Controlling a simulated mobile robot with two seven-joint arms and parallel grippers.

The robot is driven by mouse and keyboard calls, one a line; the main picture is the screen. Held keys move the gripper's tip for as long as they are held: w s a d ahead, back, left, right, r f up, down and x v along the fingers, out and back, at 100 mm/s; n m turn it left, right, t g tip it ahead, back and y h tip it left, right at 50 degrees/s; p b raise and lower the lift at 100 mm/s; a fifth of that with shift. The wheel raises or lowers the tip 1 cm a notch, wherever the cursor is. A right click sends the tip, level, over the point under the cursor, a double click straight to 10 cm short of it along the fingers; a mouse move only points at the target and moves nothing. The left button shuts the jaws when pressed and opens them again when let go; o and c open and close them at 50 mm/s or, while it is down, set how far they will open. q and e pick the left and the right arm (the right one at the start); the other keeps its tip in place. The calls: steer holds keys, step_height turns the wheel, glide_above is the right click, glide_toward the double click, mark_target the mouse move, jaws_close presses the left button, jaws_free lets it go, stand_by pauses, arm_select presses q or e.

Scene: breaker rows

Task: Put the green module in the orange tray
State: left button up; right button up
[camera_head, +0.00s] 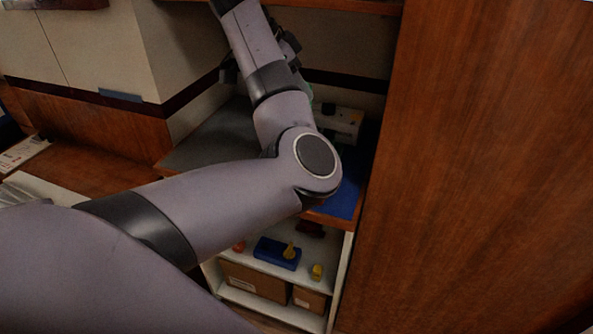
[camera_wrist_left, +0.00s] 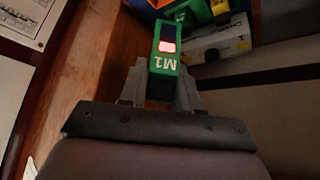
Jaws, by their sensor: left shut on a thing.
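The green module (camera_wrist_left: 164,62), marked M1 with a red-and-dark window on its face, is in the left wrist view. My left gripper (camera_wrist_left: 160,76) is shut on it, with one grey finger on each side. In the head view my left arm crosses the picture and hides the module. A small orange patch shows at the top edge of the left wrist view, beside blue and green parts; I cannot tell whether it is the orange tray. My right gripper is not in view.
A white box (camera_head: 341,118) stands at the back of the counter near a blue surface (camera_head: 347,196). A tall wooden panel (camera_head: 480,160) closes off the right.

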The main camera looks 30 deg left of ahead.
arm_select(q)
steer(key=shift+f+b, duration=2.35)
steer(key=shift+f, duration=6.7)
steer(key=shift+f, duration=0.15)
steer(key=o, duration=1.1)
steer(key=shift+c, duration=0.2)
